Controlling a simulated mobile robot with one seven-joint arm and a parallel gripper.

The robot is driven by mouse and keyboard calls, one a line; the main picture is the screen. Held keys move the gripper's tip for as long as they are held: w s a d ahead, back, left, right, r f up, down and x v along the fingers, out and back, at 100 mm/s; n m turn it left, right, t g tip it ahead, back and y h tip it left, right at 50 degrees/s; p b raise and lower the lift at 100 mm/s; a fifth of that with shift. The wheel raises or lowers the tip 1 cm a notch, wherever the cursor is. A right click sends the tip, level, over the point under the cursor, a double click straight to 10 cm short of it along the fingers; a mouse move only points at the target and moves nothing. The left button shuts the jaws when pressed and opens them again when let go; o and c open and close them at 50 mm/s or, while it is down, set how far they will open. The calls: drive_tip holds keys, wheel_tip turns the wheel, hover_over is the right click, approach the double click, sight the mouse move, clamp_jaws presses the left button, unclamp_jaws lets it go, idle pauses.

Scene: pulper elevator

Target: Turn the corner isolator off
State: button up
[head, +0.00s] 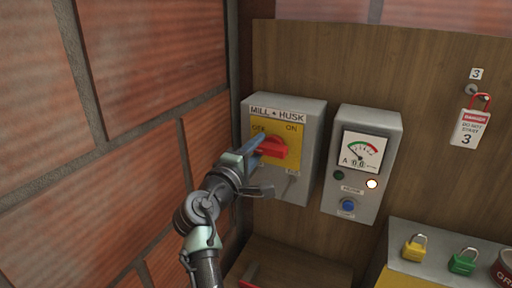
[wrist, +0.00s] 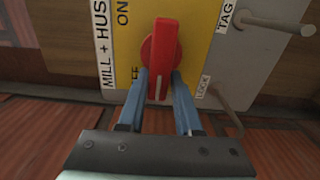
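The corner isolator (head: 312,130) is a grey box on the wooden board, labelled MILL + HUSK, with a yellow plate marked OFF at left and ON at right. Its red handle (head: 281,149) lies roughly level across the plate. In the wrist view the handle (wrist: 166,40) has a white line on its near end. My gripper (wrist: 160,82) has its blue fingers apart, one on each side of that end. A narrow gap shows on the right; contact on the left cannot be told. In the head view my gripper (head: 253,149) reaches the handle from the left and covers part of it.
A grey meter box (head: 338,198) with a dial, lamps and blue button stands right of the isolator. Yellow (head: 414,248) and green padlocks (head: 463,262) sit lower right. A brick wall (head: 150,60) closes the left side.

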drive_tip(key=o, duration=0.3)
drive_tip(key=shift+d+f, duration=0.15)
drive_tip(key=shift+d, duration=0.3)
drive_tip(key=shift+o, duration=0.2)
drive_tip(key=shift+s+a, duration=0.35)
drive_tip(key=shift+s, duration=0.05)
drive_tip(key=b+v, duration=0.3)
drive_tip(key=v, duration=0.9)
drive_tip(key=shift+b, duration=0.4)
